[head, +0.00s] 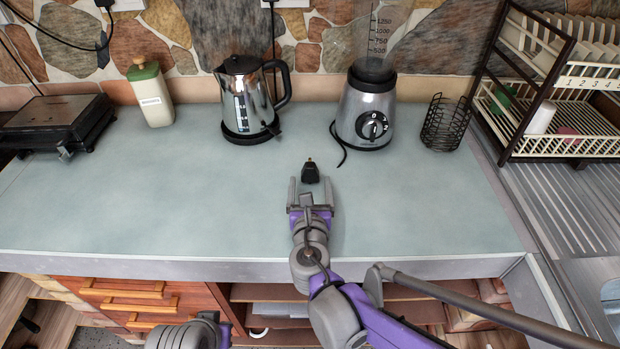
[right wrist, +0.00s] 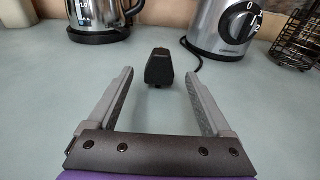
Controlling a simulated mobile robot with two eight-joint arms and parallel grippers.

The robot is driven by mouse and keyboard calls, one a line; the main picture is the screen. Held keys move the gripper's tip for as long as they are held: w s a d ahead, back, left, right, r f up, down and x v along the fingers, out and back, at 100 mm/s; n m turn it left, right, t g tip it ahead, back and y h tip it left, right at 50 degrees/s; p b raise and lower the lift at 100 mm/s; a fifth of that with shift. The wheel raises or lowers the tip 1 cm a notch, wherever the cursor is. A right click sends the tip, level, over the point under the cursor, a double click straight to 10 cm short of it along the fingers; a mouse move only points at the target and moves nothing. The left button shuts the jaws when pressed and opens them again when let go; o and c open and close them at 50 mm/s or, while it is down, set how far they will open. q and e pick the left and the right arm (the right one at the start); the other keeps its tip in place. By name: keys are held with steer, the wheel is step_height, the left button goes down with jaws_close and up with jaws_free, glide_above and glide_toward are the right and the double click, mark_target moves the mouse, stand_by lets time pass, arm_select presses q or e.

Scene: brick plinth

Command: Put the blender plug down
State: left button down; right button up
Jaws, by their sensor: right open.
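The black blender plug (head: 310,172) rests on the pale blue-green counter (head: 180,200), just beyond the tips of my right gripper (head: 311,187). In the right wrist view the plug (right wrist: 159,68) shows ahead of the open fingers (right wrist: 160,85), centred between them and apart from both. My right gripper is open and empty, low over the counter. The silver blender (head: 366,108) stands behind and to the right, with its black cord (head: 340,145) trailing on the counter. Part of my left arm shows at the bottom edge, but its fingers are not visible.
A steel kettle (head: 246,100) stands left of the blender. A black wire holder (head: 445,122) and a dish rack (head: 560,145) are at the right. A cream bottle (head: 150,92) and a dark grill (head: 55,122) are at the left. The counter's front half is clear.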

steer(key=s, duration=0.3)
steer(key=s+r, duration=0.1)
steer(key=s, duration=0.5)
steer(key=shift+s+r+p, duration=0.15)
steer(key=shift+r+p, duration=0.05)
steer(key=shift+p, duration=0.2)
